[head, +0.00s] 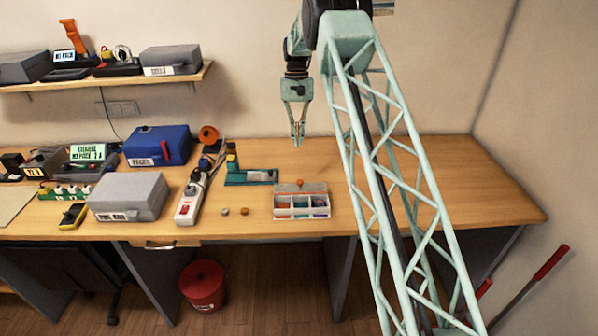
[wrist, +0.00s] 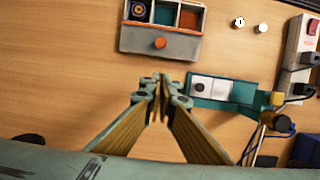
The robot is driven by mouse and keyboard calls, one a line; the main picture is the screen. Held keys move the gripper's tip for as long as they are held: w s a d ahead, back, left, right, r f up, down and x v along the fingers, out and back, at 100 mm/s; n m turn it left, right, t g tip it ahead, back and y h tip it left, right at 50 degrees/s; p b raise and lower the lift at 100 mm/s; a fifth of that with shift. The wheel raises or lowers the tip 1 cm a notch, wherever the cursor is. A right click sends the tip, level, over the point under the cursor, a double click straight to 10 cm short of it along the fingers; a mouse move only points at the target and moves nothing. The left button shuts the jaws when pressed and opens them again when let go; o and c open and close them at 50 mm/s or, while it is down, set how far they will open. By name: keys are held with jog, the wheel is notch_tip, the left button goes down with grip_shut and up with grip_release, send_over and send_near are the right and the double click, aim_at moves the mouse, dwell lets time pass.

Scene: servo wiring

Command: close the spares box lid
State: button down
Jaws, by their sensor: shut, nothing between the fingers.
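The spares box (head: 302,214) is a small pale grey box near the front edge of the workbench. Its compartments show uncovered, with blue, teal and red-brown contents. A grey lid strip with an orange knob (head: 300,182) lies along its wall side; I cannot tell whether it slides or hinges. In the wrist view the box (wrist: 128,38) is at the top, cut off by the frame, with the orange knob (wrist: 160,43) facing my gripper. My gripper (head: 298,145) is shut and empty, pointing down above the bench on the wall side of the box, apart from it.
A teal fixture (head: 250,178) stands left of the box, beside a power strip (head: 188,203) with cables. Two small round parts (head: 235,211) lie on the bench between the strip and box. A grey case (head: 128,197) is further left. Bench right of the box is clear.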

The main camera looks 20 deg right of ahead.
aim_at(300, 186)
jog(key=shift+w+d+f, duration=0.15)
jog(key=shift+f, duration=0.25)
jog(key=shift+w+d+f, duration=0.1)
jog(key=shift+f, duration=0.25)
jog(key=shift+s+f, duration=0.1)
jog(key=x, duration=1)
jog(key=shift+s, duration=0.1)
jog(key=shift+s+a+r, duration=0.1)
jog(key=shift+s+a, duration=0.15)
jog(key=shift+s, duration=0.25)
jog(key=shift+s+a+r, duration=0.1)
jog(key=shift+s+a, duration=0.1)
jog(key=shift+s, duration=0.3)
jog(key=shift+s+a+f+p, duration=0.1)
jog(key=shift+s+a+p, duration=0.2)
jog(key=shift+s, duration=0.45)
jog(key=shift+s, duration=0.1)
